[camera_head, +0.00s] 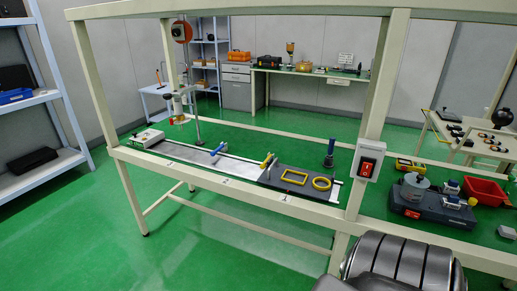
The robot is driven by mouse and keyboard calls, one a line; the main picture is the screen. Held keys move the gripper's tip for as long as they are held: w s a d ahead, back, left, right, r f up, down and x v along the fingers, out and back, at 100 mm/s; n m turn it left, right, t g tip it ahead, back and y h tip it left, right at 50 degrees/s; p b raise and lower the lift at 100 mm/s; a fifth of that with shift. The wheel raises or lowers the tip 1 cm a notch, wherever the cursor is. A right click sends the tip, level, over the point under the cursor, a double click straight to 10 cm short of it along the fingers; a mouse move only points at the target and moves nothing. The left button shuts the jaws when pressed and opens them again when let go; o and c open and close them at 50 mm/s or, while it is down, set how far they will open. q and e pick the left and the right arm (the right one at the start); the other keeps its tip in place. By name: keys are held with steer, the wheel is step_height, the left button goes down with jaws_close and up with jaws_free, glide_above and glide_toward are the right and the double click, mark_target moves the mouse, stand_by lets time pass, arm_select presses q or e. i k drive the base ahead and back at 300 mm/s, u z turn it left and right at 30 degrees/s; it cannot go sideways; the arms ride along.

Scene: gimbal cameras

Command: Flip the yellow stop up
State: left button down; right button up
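A small yellow stop (267,160) stands at the left back edge of a dark grey plate (283,186) on the long bench. It looks slanted, but it is too small to tell its exact position. A blue stop-like part (217,152) sits on the pale rail to its left. Neither of my grippers is in view. A dark ribbed rounded part at the bottom right edge may be a link of mine.
A yellow rectangular frame (294,177) and a yellow ring (321,183) lie on the plate. A post with a red switch box (368,162) stands at the bench's front. A grey device (432,205) and red bin (484,191) are at right. Green floor (190,250) is clear in front.

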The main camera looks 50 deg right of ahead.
mark_target(263, 166)
steer(key=z, duration=0.65)
steer(key=i, duration=1.1)
steer(key=z, duration=1.4)
steer(key=i, duration=0.5)
steer(key=z, duration=0.3)
